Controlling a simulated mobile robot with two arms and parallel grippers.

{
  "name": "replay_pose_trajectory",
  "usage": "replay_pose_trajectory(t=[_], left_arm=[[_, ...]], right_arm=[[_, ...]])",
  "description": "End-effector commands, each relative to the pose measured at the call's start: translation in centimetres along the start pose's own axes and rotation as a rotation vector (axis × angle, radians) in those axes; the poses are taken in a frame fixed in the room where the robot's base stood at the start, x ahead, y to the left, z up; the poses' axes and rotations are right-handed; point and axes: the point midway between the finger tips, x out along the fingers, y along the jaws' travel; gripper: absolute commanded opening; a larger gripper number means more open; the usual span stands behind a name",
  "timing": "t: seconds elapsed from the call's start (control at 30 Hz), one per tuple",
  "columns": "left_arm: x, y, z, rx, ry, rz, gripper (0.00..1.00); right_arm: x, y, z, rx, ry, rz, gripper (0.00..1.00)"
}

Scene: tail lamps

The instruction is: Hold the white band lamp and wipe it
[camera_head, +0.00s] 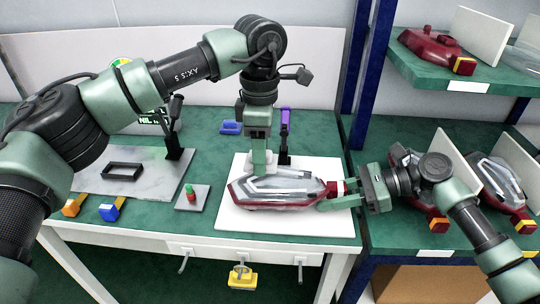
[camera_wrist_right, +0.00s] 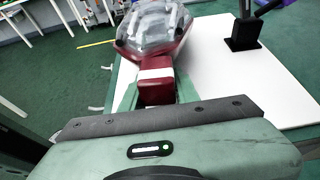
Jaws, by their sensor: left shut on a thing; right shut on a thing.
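The white band lamp (camera_head: 279,191), a clear lens on a dark red housing, lies on a white board (camera_head: 240,222). Its white band (camera_wrist_right: 156,74) is near its narrow red end. My right gripper (camera_head: 330,198) is shut on that red end; the right wrist view shows the lamp (camera_wrist_right: 153,32) between its fingers. My left gripper (camera_head: 262,160) points down over the lamp's upper side, shut on a small pale item that is hard to make out. Its tip appears to meet the far edge of the lens; contact is not certain.
A purple-topped black stand (camera_head: 285,135) is close to the right of my left gripper. A button box (camera_head: 192,196) and a grey plate (camera_head: 133,172) lie to the left. Shelves at right hold lamps with yellow (camera_head: 464,66) and orange bands (camera_head: 437,223).

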Motion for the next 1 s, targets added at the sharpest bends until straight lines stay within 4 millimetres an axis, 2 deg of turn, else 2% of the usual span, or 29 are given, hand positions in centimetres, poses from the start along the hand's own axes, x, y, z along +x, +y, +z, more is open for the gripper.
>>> replay_pose_trajectory(t=[0.03, 0.6, 0.73, 1.0], left_arm=[[-0.9, 0.1, 0.1, 0.001, -0.002, 0.006, 0.12], [-6.1, 0.1, 0.1, 0.0, -0.004, 0.007, 0.12], [-6.8, 0.0, 0.1, 0.001, -0.004, 0.006, 0.12], [-7.0, 0.0, 0.1, 0.001, -0.004, 0.005, 0.12]], right_arm=[[0.0, 0.0, 0.1, -0.001, -0.002, 0.0, 0.0], [0.0, 0.0, 0.0, 0.001, 0.001, 0.001, 0.0], [0.0, 0.0, 0.0, 0.001, 0.001, 0.001, 0.0], [0.0, 0.0, 0.0, 0.001, 0.001, 0.001, 0.0]])
